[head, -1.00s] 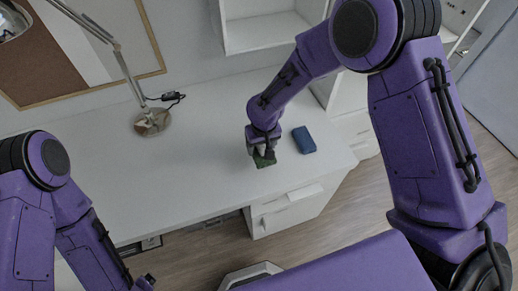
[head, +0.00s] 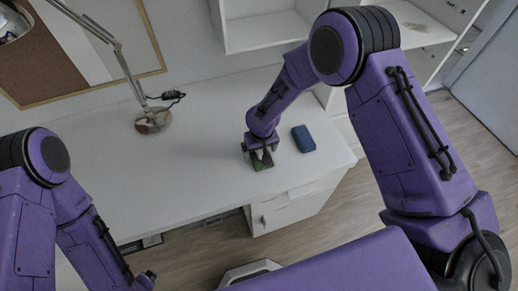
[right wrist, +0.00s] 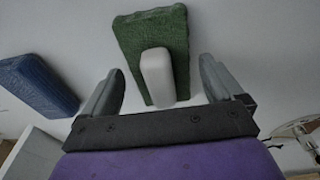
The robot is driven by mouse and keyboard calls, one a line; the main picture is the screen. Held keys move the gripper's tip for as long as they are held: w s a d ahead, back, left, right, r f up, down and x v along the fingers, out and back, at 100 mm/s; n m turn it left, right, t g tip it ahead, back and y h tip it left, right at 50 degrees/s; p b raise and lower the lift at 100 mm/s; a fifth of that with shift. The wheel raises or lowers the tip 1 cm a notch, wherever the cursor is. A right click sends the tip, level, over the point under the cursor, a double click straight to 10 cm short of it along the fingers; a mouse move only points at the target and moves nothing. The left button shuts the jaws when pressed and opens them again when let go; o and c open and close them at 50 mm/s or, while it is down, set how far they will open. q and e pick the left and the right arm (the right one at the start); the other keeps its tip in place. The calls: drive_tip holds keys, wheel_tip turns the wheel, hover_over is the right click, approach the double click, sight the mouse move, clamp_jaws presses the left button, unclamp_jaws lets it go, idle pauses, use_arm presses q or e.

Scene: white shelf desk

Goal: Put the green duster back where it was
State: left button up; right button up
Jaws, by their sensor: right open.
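The green duster (head: 263,164) lies on the white desk left of a blue object. In the right wrist view it is a green block (right wrist: 136,35) with a pale handle (right wrist: 157,74). My right gripper (head: 261,152) is just above it, pointing down, and it also shows in the right wrist view (right wrist: 162,80). It is open, with one finger on each side of the pale handle and a gap to both. My left gripper (head: 148,280) is low at the left, off the desk's front edge; its fingers are too small to read.
The blue object (head: 303,139) lies close to the right of the duster and shows in the right wrist view (right wrist: 40,84). A lamp (head: 152,120) stands at the back left. A white shelf (head: 262,25) is behind. The desk's (head: 170,180) left and middle are clear.

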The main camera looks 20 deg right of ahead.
sight(261, 152)
drive_tip(key=shift+r, duration=0.25)
wheel_tip(261, 152, up, 12)
drive_tip(key=s, duration=0.1)
drive_tip(key=shift+s, duration=0.25)
drive_tip(key=shift+f, duration=0.1)
